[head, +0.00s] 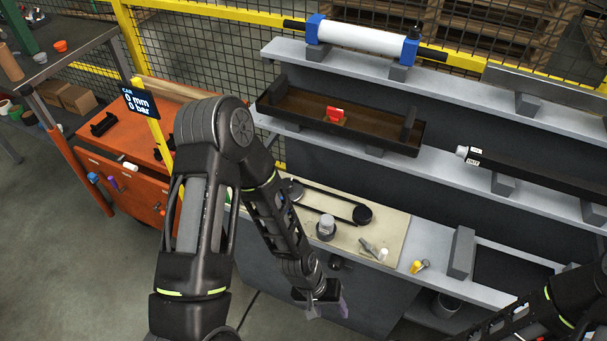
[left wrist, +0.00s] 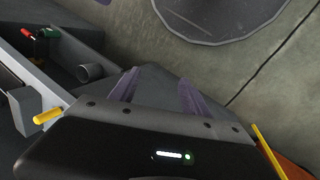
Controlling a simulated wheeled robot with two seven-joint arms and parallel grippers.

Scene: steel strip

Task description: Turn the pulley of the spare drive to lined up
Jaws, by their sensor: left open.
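The spare drive appears to be the black belt (head: 326,201) around two dark pulleys, lying on a beige board on the bench. One pulley (head: 293,189) is at the back left and partly behind my left arm; the other pulley (head: 363,214) is at the right. Any alignment mark is too small to tell. My left gripper (head: 328,307) hangs in front of the bench, below the board and apart from the drive. In the left wrist view its purple fingers (left wrist: 158,92) are spread with nothing between them. My right arm enters at lower right; its gripper is out of view.
A grey cylindrical part (head: 325,228) and small tools (head: 372,250) share the board. A yellow-tipped piece (head: 419,266) lies to its right. Shelves behind hold a dark tray (head: 290,107) and a blue-ended cylinder (head: 362,37). An orange cabinet (head: 128,180) stands left.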

